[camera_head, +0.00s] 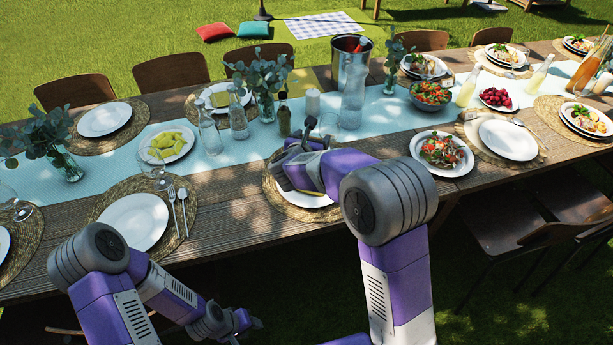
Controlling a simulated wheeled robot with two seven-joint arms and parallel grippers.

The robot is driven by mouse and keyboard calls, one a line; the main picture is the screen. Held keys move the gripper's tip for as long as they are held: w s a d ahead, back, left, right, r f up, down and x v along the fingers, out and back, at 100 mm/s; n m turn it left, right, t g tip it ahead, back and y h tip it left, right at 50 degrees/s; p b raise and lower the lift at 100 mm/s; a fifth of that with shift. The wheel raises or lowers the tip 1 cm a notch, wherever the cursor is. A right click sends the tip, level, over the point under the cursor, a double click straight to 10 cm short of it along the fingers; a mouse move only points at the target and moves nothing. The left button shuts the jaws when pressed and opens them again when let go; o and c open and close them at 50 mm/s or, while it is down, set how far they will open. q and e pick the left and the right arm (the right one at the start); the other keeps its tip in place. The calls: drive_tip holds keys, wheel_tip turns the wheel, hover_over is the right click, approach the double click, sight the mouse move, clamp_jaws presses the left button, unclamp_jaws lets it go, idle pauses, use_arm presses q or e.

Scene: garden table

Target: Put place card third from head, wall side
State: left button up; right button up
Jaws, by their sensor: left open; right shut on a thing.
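My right gripper (309,126) reaches over the table, just beyond a white plate on a woven mat (318,213) near the middle of the near side. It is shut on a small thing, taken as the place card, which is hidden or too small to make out. My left gripper (250,322) is open and empty, low in front of the table's near edge, away from the settings. I cannot make out any place card on the table.
Bottles (209,133), a vase of greenery (264,106), a candle (312,102) and a metal bucket (350,75) stand along the pale runner around my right gripper. A salad plate (441,152) lies to the right. Bare wood (226,192) shows left of the middle mat.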

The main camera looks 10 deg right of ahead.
drive_tip(key=f+m, duration=0.1)
drive_tip(key=f, duration=0.3)
drive_tip(key=w+f+g+h+b, duration=0.1)
drive_tip(key=f, duration=0.3)
drive_tip(key=w+f+m+h, duration=0.1)
drive_tip(key=f, duration=0.3)
drive_tip(key=shift+w+d+f+m+g, duration=0.2)
drive_tip(key=shift+d+m+g, duration=0.1)
drive_tip(key=shift+g, duration=0.1)
drive_tip(key=shift+f+b, duration=0.7)
drive_tip(key=shift+f, duration=1.5)
drive_tip(key=o, duration=1.2)
